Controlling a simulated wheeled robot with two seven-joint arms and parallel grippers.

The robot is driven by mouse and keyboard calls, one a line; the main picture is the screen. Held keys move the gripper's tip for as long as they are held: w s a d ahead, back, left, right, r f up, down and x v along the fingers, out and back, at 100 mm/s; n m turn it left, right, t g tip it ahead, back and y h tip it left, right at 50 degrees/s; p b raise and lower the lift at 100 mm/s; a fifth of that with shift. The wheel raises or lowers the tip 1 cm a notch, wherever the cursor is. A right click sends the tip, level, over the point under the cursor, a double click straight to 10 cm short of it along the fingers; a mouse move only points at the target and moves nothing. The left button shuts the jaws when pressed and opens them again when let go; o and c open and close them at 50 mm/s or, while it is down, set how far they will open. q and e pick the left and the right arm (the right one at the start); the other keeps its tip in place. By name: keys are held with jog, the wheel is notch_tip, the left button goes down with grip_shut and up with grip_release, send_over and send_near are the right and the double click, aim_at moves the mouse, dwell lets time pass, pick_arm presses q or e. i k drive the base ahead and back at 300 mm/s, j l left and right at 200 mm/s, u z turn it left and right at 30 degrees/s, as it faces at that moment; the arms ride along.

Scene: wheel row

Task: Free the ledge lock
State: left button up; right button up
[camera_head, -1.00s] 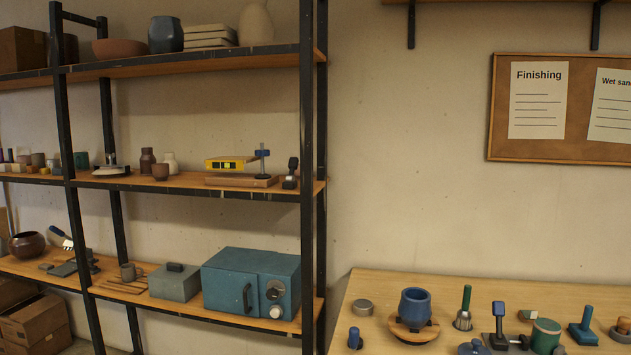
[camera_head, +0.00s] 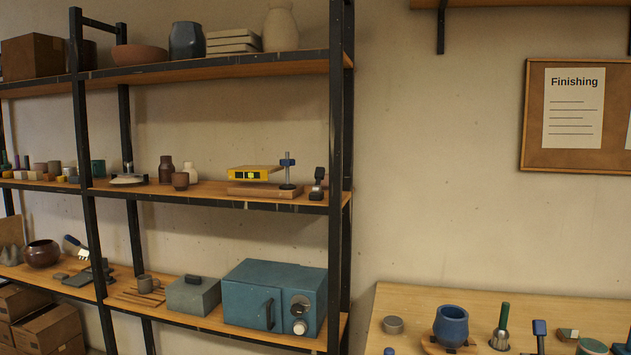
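Nothing in view is clearly marked as the ledge lock. On the middle shelf board, a yellow block with a dark-marked face (camera_head: 252,174) sits over a flat wooden base (camera_head: 262,190). An upright post with a blue knob (camera_head: 288,162) stands at its right end. Beside it, near the shelf's right post, is a small dark upright lever-like piece (camera_head: 318,183). I cannot tell which of these is the lock, or how they are joined. Neither of my grippers is in view.
A black-framed shelf (camera_head: 340,120) fills the left, with a blue oven-like box (camera_head: 250,290) and grey box (camera_head: 193,296) on its lower board. A workbench (camera_head: 430,297) at lower right holds a blue cup (camera_head: 451,326) and several tools. Bare wall lies between shelf and pinboard (camera_head: 575,165).

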aim_at(319, 172)
jog(key=i+l, duration=0.15)
jog(key=i, duration=0.3)
jog(key=i+l+z, duration=0.1)
jog(key=i, duration=0.4)
jog(key=i+l, duration=0.2)
jog(key=i, duration=0.25)
